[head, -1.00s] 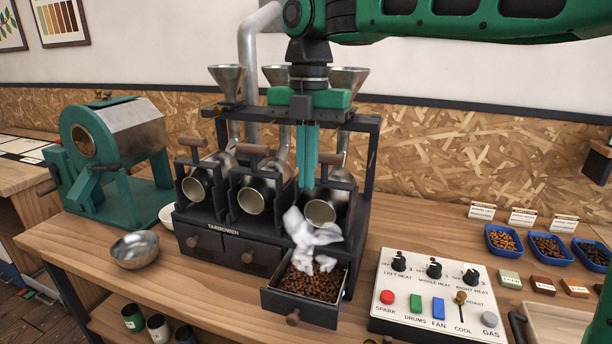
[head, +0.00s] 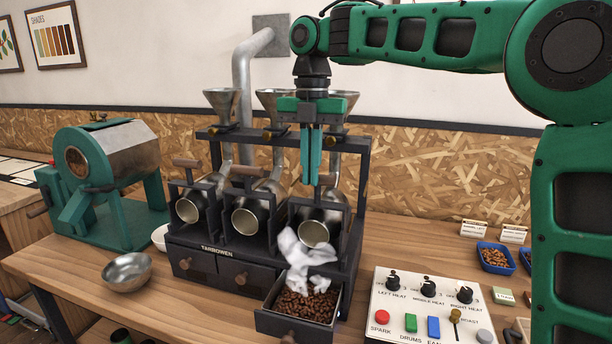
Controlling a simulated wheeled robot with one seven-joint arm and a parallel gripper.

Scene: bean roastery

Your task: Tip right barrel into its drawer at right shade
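The right barrel (head: 314,232) is a metal drum in the right bay of the black roaster, its open mouth facing forward and slightly down, much like the other two. Its drawer (head: 283,322) is pulled out below and holds dark brown beans (head: 306,304). White smoke (head: 303,258) hangs between barrel and drawer, hiding part of both. My gripper (head: 311,181) points down above the right barrel, its tips beside the barrel's wooden handle (head: 328,179). The fingers look close together, but any gap or contact with the handle is unclear.
The middle barrel (head: 245,221) and left barrel (head: 188,210) sit alongside, their drawers closed. A control panel (head: 425,298) stands right of the open drawer. A metal bowl (head: 127,271) and green machine (head: 105,180) are at left. Blue bean trays (head: 495,258) are at right.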

